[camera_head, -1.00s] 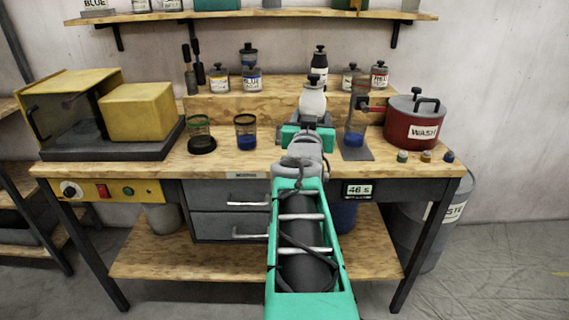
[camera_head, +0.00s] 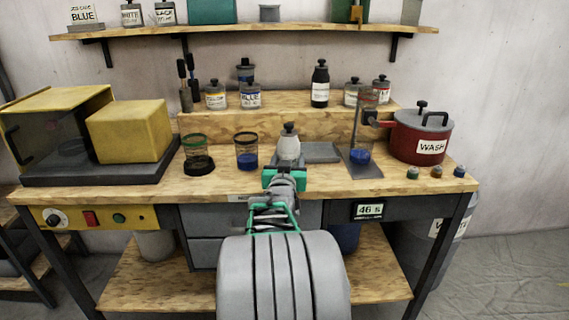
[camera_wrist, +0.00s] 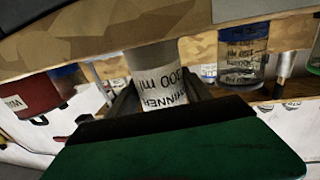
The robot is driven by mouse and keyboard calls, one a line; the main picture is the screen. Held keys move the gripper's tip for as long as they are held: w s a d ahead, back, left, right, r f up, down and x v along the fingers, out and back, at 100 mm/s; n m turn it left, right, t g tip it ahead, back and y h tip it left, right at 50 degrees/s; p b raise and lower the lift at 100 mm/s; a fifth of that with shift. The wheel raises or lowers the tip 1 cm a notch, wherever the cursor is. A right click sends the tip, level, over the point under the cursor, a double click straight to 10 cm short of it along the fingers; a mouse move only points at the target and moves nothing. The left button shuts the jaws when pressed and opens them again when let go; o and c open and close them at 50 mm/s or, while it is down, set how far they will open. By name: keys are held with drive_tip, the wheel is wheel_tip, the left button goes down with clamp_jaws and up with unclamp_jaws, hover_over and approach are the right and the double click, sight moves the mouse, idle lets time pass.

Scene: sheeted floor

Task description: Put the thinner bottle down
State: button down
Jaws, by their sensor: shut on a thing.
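The thinner bottle (camera_head: 288,147) is white with a black cap and stands upright in my gripper (camera_head: 286,170), over the front middle of the bench (camera_head: 225,178). In the wrist view the bottle (camera_wrist: 158,85) shows upside down, its label reading thinner, between the dark fingers of my gripper (camera_wrist: 160,100). The gripper is shut on it. The gripper hides the bottle's base in the head view, so I cannot tell whether it touches the bench top.
A cup of blue liquid (camera_head: 246,152) stands to the left, beside a green-rimmed cup (camera_head: 196,150). A stand with a blue-filled vessel (camera_head: 361,155) and the red wash pot (camera_head: 420,137) are to the right. Bottles line the raised step behind.

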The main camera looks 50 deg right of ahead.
drive_tip(key=shift+s+d+r, duration=0.1)
drive_tip(key=shift+r, duration=0.15)
drive_tip(key=shift+f, duration=0.1)
drive_tip(key=shift+f, duration=0.1)
drive_tip(key=shift+c, duration=2.4)
unclamp_jaws()
